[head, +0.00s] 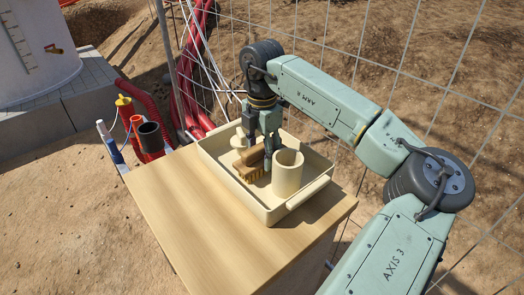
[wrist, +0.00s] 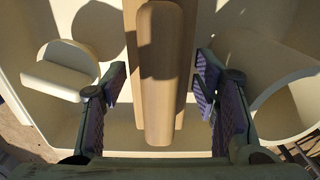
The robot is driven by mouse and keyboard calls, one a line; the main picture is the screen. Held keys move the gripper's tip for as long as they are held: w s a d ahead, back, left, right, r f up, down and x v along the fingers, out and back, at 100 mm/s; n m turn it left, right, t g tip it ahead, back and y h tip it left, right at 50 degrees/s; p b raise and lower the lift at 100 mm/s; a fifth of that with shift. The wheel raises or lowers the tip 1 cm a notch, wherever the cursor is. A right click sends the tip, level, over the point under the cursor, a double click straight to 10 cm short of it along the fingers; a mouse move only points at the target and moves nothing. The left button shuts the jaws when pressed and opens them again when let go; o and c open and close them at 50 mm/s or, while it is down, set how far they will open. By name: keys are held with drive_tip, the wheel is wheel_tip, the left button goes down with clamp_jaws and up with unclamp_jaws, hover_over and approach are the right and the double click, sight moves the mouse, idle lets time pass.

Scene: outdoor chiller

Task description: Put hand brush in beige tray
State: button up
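The hand brush (head: 252,160), with a brown wooden handle and tan bristles, is inside the beige tray (head: 265,215) on the wooden table. My gripper (head: 264,146) reaches down into the tray at the brush. In the wrist view the brush's long handle (wrist: 160,75) runs between the two fingers of my gripper (wrist: 159,95), with a visible gap on each side. The fingers are open and do not appear to touch it. The tray's inside (wrist: 115,140) shows around the brush. Whether the bristles rest on the tray floor is hard to tell.
A beige cup (head: 288,172) stands in the tray right of the brush; it shows at right in the wrist view (wrist: 290,105). Another beige round object (head: 239,138) is at the tray's back left. The table's front (head: 215,235) is clear. A wire fence (head: 340,45) stands behind.

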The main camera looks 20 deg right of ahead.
wheel_tip(320, 180, up, 12)
drive_tip(key=shift+r, duration=0.2)
idle(0.4)
